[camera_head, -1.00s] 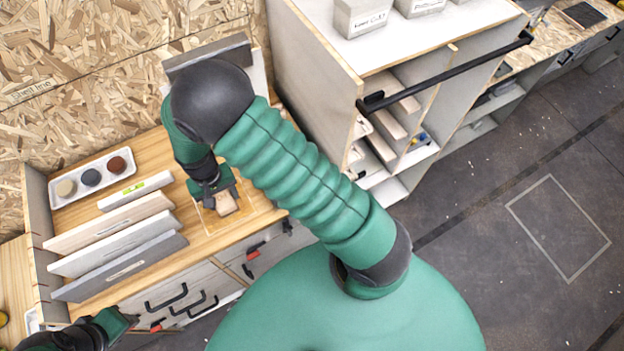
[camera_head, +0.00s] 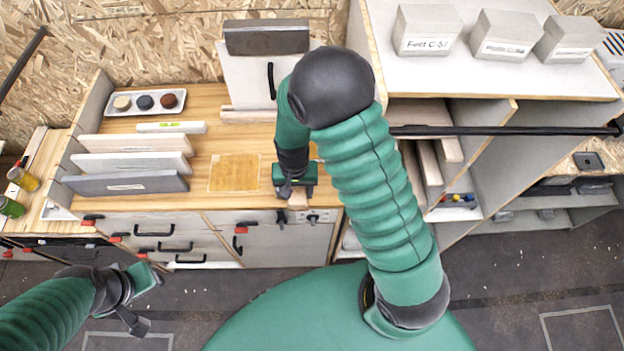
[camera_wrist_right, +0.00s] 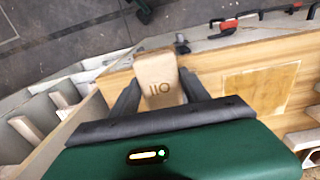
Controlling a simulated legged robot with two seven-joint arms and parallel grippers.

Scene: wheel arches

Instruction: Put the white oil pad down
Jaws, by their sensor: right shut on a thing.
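The oil pad is a pale cream block (camera_wrist_right: 158,80) with upside-down lettering that seems to read OIL. In the right wrist view it sits between the two dark fingers of my right gripper (camera_wrist_right: 160,92), which is shut on it. In the head view, my right gripper (camera_head: 297,192) is at the front edge of the wooden bench, with a bit of the pad (camera_head: 297,202) below it. Whether the pad touches the bench is unclear. My left gripper (camera_head: 150,277) is low at the left, in front of the drawers; its jaw opening is not clear.
A pale outlined square (camera_head: 235,173) lies bare on the bench, left of my right gripper. Several upright boards (camera_head: 125,183) stand further left, with a tray (camera_head: 146,102) of three round pieces behind. A shelf unit (camera_head: 480,95) with a black rail stands right.

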